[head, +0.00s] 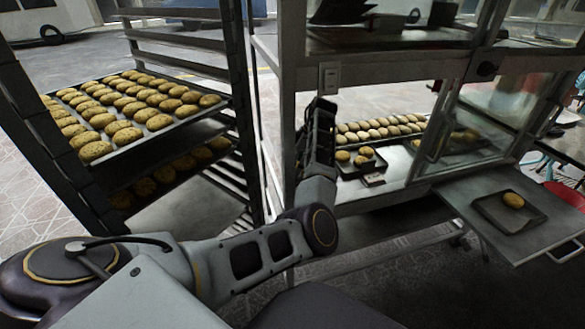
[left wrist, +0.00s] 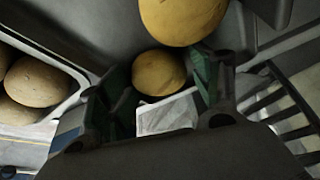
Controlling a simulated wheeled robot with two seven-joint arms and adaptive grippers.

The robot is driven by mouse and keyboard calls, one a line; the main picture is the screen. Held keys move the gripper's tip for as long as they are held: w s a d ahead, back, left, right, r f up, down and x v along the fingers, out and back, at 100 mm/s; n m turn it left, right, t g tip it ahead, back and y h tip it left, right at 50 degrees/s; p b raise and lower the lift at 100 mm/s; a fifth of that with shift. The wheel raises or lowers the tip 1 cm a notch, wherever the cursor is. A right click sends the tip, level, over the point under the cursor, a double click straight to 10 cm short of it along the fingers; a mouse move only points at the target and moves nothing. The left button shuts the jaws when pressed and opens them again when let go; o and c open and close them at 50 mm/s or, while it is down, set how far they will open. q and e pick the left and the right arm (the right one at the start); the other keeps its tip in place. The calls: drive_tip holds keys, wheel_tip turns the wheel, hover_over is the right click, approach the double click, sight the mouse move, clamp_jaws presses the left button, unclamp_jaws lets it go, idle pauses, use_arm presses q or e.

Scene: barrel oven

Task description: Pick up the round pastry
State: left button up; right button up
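A few round golden-brown pastries (head: 343,156) sit on a small dark tray (head: 347,172) on the cabinet's lower shelf. My left gripper (head: 320,108) is upright beside that shelf, to the left of the tray; its fingers are hard to make out there. In the left wrist view my left gripper (left wrist: 163,82) has its green-padded fingers apart, with one round pastry (left wrist: 158,72) showing between or just beyond them. I cannot tell whether the fingers touch it. Another round pastry (left wrist: 183,18) is just above it in the picture. My right gripper is not in view.
A rack (head: 245,90) with trays of many pastries (head: 125,105) stands at the left. Oblong pastries (head: 380,128) line a tray behind the small one. At the right, a side table (head: 470,190) bears a dark tray (head: 528,218) with one pastry (head: 513,200). Cabinet posts (head: 290,120) flank my arm.

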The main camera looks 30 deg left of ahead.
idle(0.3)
use_arm(q)
drive_tip(key=c, duration=0.8)
drive_tip(key=shift+r, duration=0.5)
wheel_tip(320, 180, up, 8)
drive_tip(key=p, duration=0.3)
drive_tip(key=shift+f, duration=0.25)
drive_tip(key=shift+r+p, duration=0.35)
drive_tip(key=shift+r, duration=0.4)
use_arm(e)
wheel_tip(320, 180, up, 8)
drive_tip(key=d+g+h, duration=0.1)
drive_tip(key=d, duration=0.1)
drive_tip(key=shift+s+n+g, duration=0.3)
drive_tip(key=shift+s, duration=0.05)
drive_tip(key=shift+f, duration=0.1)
